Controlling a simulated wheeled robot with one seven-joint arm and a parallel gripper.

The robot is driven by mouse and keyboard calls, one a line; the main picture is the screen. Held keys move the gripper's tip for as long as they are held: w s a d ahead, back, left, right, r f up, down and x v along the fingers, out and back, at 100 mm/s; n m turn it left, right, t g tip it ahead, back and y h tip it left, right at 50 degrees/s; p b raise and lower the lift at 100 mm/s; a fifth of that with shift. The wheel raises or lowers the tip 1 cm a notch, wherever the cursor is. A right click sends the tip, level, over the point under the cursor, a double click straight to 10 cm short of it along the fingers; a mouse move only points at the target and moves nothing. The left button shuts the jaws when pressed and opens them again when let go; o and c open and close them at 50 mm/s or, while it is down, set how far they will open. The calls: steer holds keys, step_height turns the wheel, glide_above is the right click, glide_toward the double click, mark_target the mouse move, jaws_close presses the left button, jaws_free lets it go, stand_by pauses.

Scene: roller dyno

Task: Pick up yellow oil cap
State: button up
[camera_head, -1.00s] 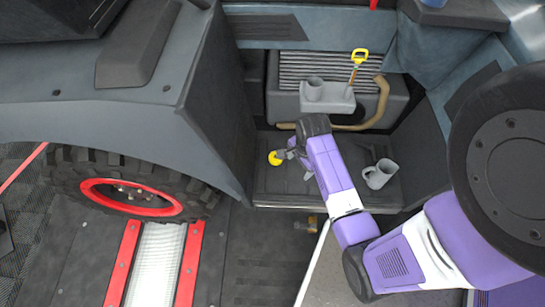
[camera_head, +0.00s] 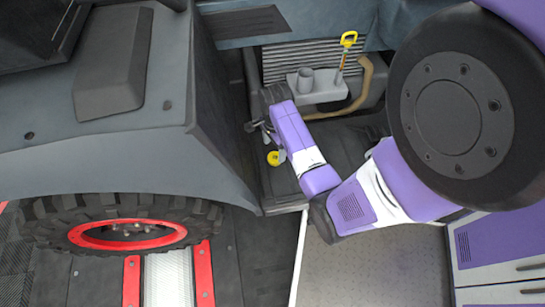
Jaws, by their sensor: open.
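The yellow oil cap (camera_head: 273,158) lies on the dark floor panel of the engine bay (camera_head: 283,186), between the wheel housing and my arm. My gripper (camera_head: 266,136) is just above and beside the cap in the picture, with its fingers apart and nothing seen between them. I cannot tell whether a finger touches the cap. My arm's purple and white links hide part of the panel to the right.
A yellow-handled dipstick (camera_head: 347,42) stands in a grey filler block (camera_head: 318,88) behind the gripper. A tan hose (camera_head: 362,90) curves beside it. The grey wheel housing (camera_head: 215,105) forms a wall at left. A black tyre with a red rim (camera_head: 127,235) is below it.

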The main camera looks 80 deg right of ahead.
mark_target(275, 157)
step_height(275, 157, down, 5)
steer(key=shift+s+a+f+b, duration=0.1)
steer(key=shift+b, duration=0.95)
steer(key=shift+c, duration=0.2)
steer(key=c, duration=1.4)
